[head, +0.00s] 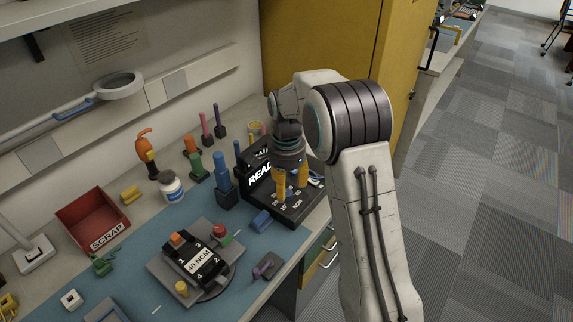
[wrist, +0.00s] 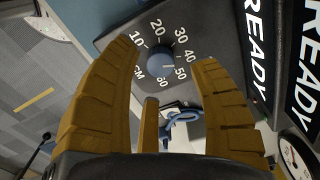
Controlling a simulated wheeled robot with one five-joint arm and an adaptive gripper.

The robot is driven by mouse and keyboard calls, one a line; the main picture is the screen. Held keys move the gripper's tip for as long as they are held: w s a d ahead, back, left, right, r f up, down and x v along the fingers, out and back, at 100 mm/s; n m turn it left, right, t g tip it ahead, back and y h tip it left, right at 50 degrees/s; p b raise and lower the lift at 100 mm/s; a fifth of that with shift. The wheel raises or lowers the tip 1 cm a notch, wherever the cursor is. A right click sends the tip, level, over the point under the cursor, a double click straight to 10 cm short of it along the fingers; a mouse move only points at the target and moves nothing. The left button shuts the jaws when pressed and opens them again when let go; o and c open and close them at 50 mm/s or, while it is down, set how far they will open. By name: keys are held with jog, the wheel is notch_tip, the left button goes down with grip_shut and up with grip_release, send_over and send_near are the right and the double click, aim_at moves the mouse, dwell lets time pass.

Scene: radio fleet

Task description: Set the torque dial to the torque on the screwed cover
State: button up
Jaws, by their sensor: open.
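The torque dial is a round blue knob (wrist: 160,60) on a dark panel, with marks from 10 to 60 around it. Its white pointer line faces right in the wrist view, at about the 50 mark. My gripper (head: 291,190) is open and points down over this panel (head: 296,208) in the head view. In the wrist view its two yellow fingers (wrist: 164,58) stand on either side of the knob, apart from it. The height gap is unclear. The black screwed cover (head: 215,273) carries a label (head: 199,260) reading 40 NCM and lies on a grey plate.
A black READY display (head: 258,174) stands behind the dial panel, close to my gripper. A blue block (head: 262,221) lies in front of the panel. Upright tools, a white bottle (head: 171,187) and a red SCRAP bin (head: 92,218) stand farther left. A yellow cabinet (head: 330,40) rises behind.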

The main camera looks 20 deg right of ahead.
notch_tip(320, 180, up, 9)
jog(key=shift+f, duration=0.15)
dwell(0.8)
jog(key=n, duration=0.9)
send_over(286, 193)
jog(key=s, duration=0.2)
notch_tip(286, 193, down, 5)
jog(key=shift+w+r, duration=0.1)
jog(key=s, duration=0.1)
jog(key=s+f+n, duration=0.1)
jog(key=s, duration=0.1)
jog(key=s+n, duration=0.1)
jog(key=s, duration=0.1)
jog(key=shift+s+d+f+g, duration=0.1)
jog(key=shift+s+f+g, duration=0.1)
jog(key=shift+f+g, duration=0.15)
jog(key=s+r+t, duration=0.1)
jog(key=s+r, duration=0.2)
jog(key=s, duration=0.3)
jog(key=s+r+n+t+p, duration=0.1)
jog(key=s+r, duration=0.3)
jog(key=s, duration=0.3)
jog(key=s+r+n+t+p, duration=0.1)
jog(key=s+r+t, duration=0.1)
jog(key=s, duration=0.5)
jog(key=shift+v, duration=0.75)
